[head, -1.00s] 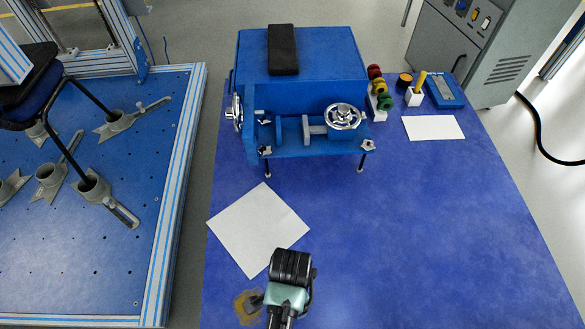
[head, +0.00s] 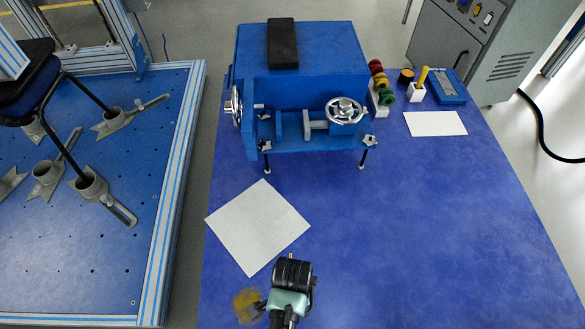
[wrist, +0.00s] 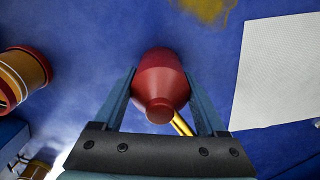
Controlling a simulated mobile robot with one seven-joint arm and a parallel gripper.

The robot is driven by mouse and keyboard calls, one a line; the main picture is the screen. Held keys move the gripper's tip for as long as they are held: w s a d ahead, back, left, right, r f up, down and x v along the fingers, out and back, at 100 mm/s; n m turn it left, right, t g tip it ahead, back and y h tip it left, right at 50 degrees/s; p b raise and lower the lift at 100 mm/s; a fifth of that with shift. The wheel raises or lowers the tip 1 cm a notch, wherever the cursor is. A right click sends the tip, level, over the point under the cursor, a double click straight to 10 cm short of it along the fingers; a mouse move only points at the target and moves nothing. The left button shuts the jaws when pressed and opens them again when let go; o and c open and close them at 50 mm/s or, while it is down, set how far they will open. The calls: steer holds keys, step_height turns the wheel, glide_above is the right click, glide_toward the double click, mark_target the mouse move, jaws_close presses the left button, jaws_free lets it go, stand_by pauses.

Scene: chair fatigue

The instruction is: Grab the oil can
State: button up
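The oil can (wrist: 160,80) shows in the middle of the wrist view as a red rounded body with a short neck and a yellow spout pointing down and to the right. My gripper (wrist: 160,75) has its two fingers apart, one on each side of the can's body, very close to it. Whether they touch it is not clear. In the head view my gripper (head: 288,305) is low over the front of the blue table, right of a yellow-brown stain (head: 247,304). The can is hidden beneath it there.
A white sheet (head: 258,228) lies behind the stain. A blue machine (head: 300,90) with handwheels stands at the back of the table. Coloured spools (head: 380,85), a white cup (head: 415,95) and another sheet (head: 435,123) are at back right. The table's right side is clear.

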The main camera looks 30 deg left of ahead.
jaws_close()
